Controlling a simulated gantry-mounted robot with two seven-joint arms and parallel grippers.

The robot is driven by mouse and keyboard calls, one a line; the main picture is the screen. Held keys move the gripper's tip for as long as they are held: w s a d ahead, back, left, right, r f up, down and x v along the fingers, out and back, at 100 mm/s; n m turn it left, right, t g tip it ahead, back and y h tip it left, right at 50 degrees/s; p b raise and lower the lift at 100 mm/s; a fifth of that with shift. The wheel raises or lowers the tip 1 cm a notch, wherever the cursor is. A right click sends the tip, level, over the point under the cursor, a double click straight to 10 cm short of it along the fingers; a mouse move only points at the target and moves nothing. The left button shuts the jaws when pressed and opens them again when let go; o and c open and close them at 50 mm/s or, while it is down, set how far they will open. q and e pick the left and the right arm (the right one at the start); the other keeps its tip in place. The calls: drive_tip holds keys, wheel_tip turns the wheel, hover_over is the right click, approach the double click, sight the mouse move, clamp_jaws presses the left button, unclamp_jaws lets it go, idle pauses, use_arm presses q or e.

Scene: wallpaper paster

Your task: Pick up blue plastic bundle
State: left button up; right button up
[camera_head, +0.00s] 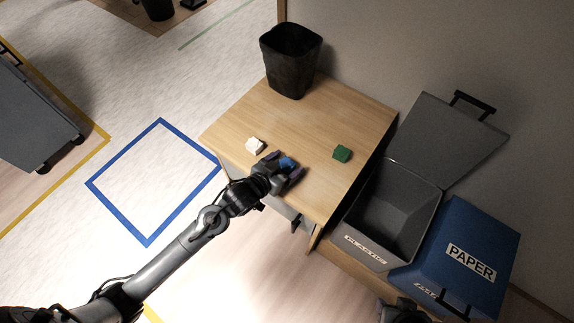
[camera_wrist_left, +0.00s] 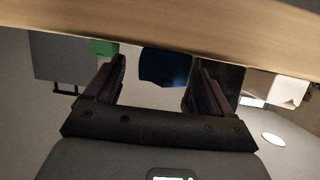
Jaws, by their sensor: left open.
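The blue plastic bundle (camera_head: 287,163) lies on the wooden table near its front edge. My left gripper (camera_head: 286,171) is open at the bundle, with its fingers on either side of it. In the left wrist view, which is upside down, the blue bundle (camera_wrist_left: 165,66) shows between the two spread fingers (camera_wrist_left: 158,75). I cannot tell whether the fingers touch it. A dark part at the bottom of the head view may be my right gripper (camera_head: 402,311); its jaws cannot be made out.
A white bundle (camera_head: 255,146) and a green bundle (camera_head: 342,153) lie on the table (camera_head: 225,128) left and right of the blue one. A black bin (camera_head: 290,62) stands at the back. An open grey plastic bin (camera_head: 372,253) and a blue paper bin (camera_head: 462,235) stand right.

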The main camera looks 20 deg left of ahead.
use_arm(q)
drive_tip(key=shift+x, duration=0.75)
drive_tip(key=c, duration=1)
drive_tip(key=shift+c, duration=0.2)
drive_tip(key=shift+r, duration=0.15)
